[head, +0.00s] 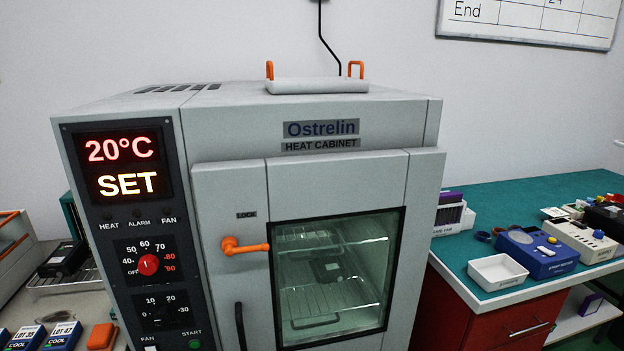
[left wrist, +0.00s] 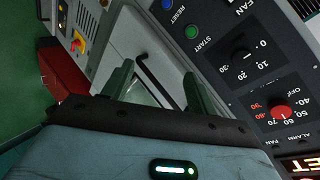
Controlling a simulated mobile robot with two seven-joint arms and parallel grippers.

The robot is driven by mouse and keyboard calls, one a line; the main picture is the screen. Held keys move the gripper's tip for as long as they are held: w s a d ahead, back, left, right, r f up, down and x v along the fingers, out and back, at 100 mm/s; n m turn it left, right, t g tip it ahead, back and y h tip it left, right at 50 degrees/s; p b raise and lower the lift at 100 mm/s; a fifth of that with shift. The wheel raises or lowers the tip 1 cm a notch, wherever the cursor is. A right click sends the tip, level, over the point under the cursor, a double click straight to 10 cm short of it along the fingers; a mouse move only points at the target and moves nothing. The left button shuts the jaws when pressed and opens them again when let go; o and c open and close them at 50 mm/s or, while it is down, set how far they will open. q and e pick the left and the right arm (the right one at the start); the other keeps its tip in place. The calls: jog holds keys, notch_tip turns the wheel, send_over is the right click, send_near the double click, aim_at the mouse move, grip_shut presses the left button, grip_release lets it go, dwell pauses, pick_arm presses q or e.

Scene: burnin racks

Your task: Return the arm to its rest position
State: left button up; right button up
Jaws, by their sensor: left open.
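My left gripper (left wrist: 158,80) shows in the left wrist view with its two green fingers apart and nothing between them. It is in front of the heat cabinet, near the black door handle (left wrist: 157,79) and the control panel (left wrist: 245,60); I cannot tell whether it touches anything. Neither arm shows in the head view. My right gripper is not in view. The grey heat cabinet (head: 425,125) stands in the middle of the head view with its glass door shut and its orange lock lever (head: 245,246) lying sideways. A dark unit (head: 326,270) sits on a wire shelf inside.
The cabinet display (head: 122,166) reads 20°C and SET. On the right, a teal-topped bench (head: 465,262) holds a white tray (head: 497,271) and a blue device (head: 538,252). On the left, blue boxes (head: 62,335) and an orange item (head: 102,337) lie on a surface.

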pick_arm(q)
jog(key=s+d+f+n+g, duration=0.1)
jog(key=s+d+f+n, duration=0.1)
jog(key=s+f+n, duration=0.3)
jog(key=s+d+f+n+g+h, duration=0.1)
jog(key=s+f+n, duration=0.4)
jog(key=s, duration=0.8)
notch_tip(320, 180, down, 3)
jog(key=shift+s+d+g+h, duration=0.25)
jog(key=shift+d+g+h, duration=0.05)
jog(key=shift+d, duration=0.55)
